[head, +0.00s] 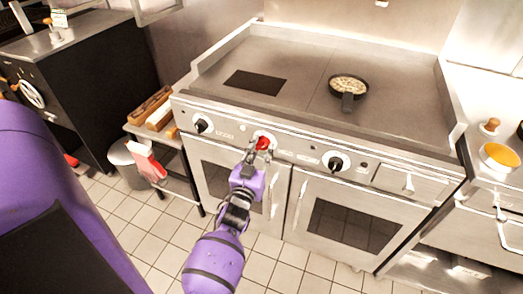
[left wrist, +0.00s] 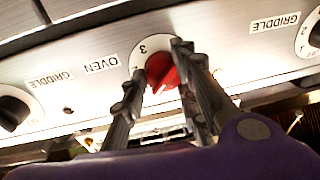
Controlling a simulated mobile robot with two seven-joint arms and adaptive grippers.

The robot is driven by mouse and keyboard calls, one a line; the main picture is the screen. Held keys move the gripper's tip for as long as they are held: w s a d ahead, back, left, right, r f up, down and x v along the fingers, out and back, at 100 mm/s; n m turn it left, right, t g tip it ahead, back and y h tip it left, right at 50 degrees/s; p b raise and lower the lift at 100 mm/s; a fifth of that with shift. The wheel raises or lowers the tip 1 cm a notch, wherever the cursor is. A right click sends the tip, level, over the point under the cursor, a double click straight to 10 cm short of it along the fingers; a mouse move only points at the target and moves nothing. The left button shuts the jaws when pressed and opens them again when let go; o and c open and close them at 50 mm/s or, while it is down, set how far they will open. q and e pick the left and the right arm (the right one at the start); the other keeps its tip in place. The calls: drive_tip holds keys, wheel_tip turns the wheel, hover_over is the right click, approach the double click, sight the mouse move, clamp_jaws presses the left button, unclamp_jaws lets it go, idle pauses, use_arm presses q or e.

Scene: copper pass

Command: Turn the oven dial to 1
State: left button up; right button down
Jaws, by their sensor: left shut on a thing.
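The oven dial is a red knob (head: 263,142) on the steel front panel of the range, between two black knobs. In the left wrist view the red knob (left wrist: 162,72) sits on a white disc beside the label OVEN, with a 3 showing at its upper left; the other numbers are hidden or unclear. My left gripper (head: 258,150) is at the panel with its fingers on either side of the red knob, shut on it. It also shows in the left wrist view (left wrist: 158,76). My right gripper is not in view.
Black griddle knobs (head: 202,125) (head: 336,163) flank the dial. A pan (head: 348,88) of food sits on the griddle top (head: 300,60). Oven doors (head: 350,215) with handles lie below the panel. A side shelf (head: 160,132) stands left. The tiled floor ahead is clear.

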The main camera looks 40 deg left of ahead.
use_arm(q)
drive_tip(key=shift+w+d+r+m, duration=0.15)
drive_tip(key=shift+w+d+m, duration=0.05)
drive_tip(key=shift+d+m, duration=0.25)
drive_tip(key=o, duration=1)
drive_tip(key=shift+a, duration=0.15)
drive_tip(key=v, duration=0.7)
drive_tip(key=shift+s, duration=0.3)
drive_tip(key=shift+f, duration=0.2)
